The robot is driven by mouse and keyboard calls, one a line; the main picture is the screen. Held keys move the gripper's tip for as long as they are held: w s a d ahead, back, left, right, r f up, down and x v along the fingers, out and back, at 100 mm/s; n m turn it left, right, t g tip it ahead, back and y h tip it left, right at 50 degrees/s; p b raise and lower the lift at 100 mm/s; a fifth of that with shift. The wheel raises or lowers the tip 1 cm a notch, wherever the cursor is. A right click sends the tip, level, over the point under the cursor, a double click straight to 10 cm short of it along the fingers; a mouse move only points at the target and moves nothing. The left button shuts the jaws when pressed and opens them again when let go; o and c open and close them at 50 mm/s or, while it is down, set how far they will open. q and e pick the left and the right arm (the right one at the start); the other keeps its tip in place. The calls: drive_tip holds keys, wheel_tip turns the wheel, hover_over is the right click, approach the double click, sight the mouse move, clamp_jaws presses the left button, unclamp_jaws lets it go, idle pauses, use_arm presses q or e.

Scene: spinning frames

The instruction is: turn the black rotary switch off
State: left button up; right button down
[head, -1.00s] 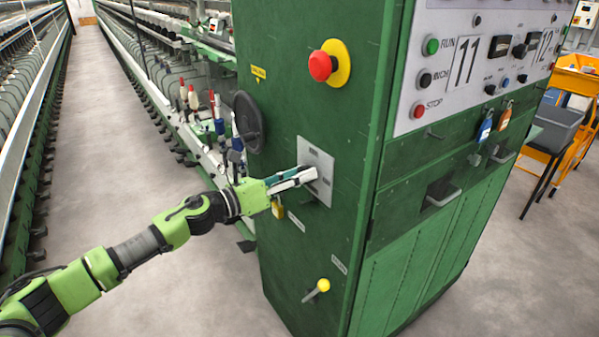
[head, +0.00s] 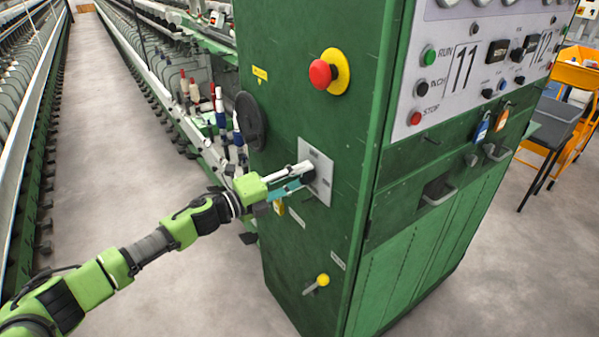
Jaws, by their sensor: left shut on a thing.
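The black rotary switch (head: 309,172) sits on a light grey square plate (head: 321,187) on the narrow side of the green cabinet. Only a dark part of its knob shows beside the fingertips. My left gripper (head: 301,175) reaches in from the left and is shut on the switch knob, its fingers now one above the other in the picture. The fingers hide most of the knob and any pointer mark. My right gripper is not in view.
A red emergency button on a yellow base (head: 328,72) is above the plate. A black handwheel (head: 250,121) is up and left of my gripper. A yellow-knobbed lever (head: 322,281) is below. A padlock (head: 279,208) hangs just under my fingers. Clear floor lies left of the cabinet.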

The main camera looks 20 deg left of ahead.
use_arm(q)
drive_tip(key=shift+n+p, duration=0.45)
drive_tip(key=shift+n, duration=0.75)
drive_tip(key=o, duration=1.1)
drive_tip(key=shift+s+a+f, duration=0.15)
drive_tip(key=shift+a, duration=0.05)
drive_tip(key=v, duration=1.1)
drive_tip(key=shift+s+a, duration=0.2)
